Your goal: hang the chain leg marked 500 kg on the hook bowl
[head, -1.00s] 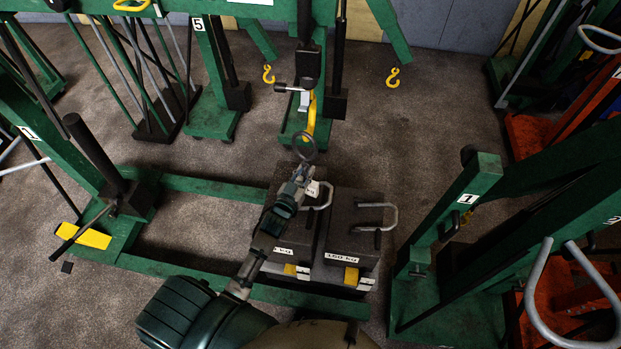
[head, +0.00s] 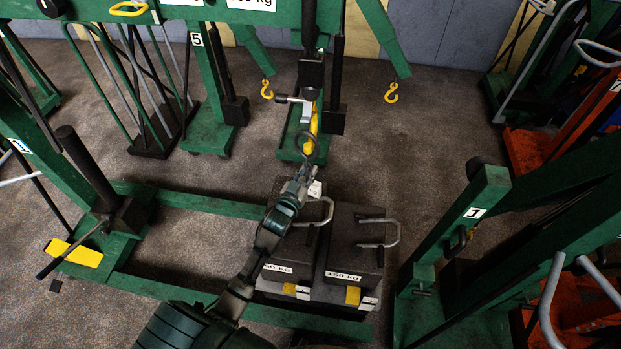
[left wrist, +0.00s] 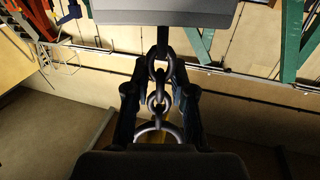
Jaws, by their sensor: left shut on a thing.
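My left gripper (head: 297,190) is shut on the chain leg (left wrist: 156,98). In the left wrist view my left gripper (left wrist: 159,110) has a finger on each side of the dark links. A ring (head: 308,150) tops the chain and stands up past the fingers. A white tag (head: 316,189) hangs beside the gripper; its marking is not fully readable. The yellow hook (head: 312,124) hangs from the green crane's boom. The ring overlaps the hook's lower part in the head view; I cannot tell whether it is around the bowl, touching it or in front. My right gripper is out of view.
Two dark weights with handles stand below my arm, the right one (head: 354,262) marked 150 kg. A green frame leg (head: 205,204) runs along the floor at left. Two more yellow hooks (head: 391,93) hang behind, over open floor.

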